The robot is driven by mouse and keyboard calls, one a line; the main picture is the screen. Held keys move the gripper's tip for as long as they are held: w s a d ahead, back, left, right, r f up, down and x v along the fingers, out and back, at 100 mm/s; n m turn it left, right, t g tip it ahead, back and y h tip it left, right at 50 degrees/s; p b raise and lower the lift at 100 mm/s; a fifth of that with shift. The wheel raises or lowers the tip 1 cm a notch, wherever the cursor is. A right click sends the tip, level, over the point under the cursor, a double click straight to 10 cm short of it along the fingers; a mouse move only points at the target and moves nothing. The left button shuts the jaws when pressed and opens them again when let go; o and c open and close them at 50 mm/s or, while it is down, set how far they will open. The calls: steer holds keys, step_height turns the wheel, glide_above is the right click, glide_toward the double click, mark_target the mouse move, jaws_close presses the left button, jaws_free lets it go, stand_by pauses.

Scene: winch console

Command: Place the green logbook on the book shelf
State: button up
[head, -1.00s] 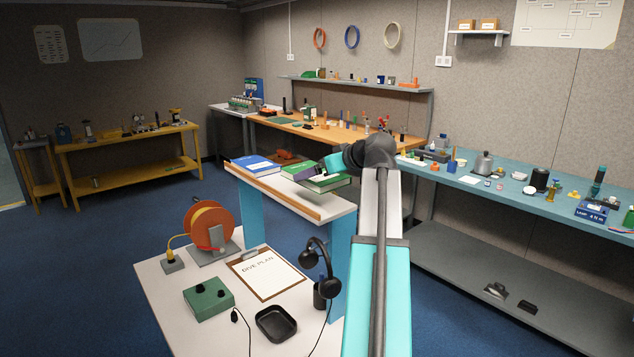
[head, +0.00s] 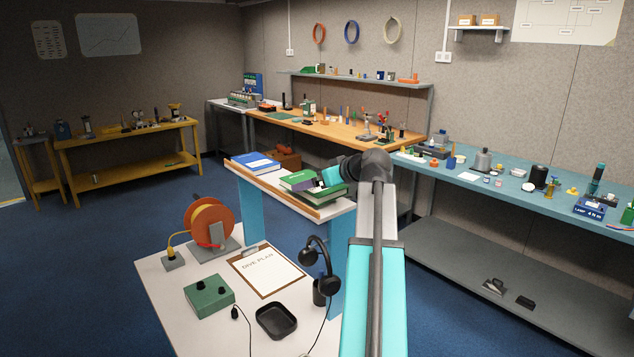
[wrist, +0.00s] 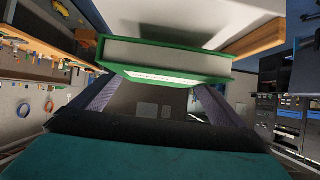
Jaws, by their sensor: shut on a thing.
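The green logbook (head: 298,180) is in my gripper (head: 321,184), over the right part of the book shelf (head: 262,186). In the wrist view, my gripper (wrist: 155,98) is shut on its edge (wrist: 180,60), with a white label between the fingers.
A blue book (head: 256,163) lies at the shelf's left end. The shelf has a wooden front lip (head: 275,191). Below stands a white table with a cable reel (head: 210,222), a clipboard (head: 266,270), a headset (head: 318,262) and a black tray (head: 277,321).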

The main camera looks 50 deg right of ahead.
steer(key=shift+f+b, duration=0.3)
steer(key=shift+f, duration=0.05)
steer(key=o, duration=1.1)
steer(key=shift+r+p, duration=0.7)
steer(key=b+v, duration=0.3)
steer(key=v, duration=0.9)
steer(key=shift+a+f, duration=0.1)
steer(key=shift+f, duration=0.05)
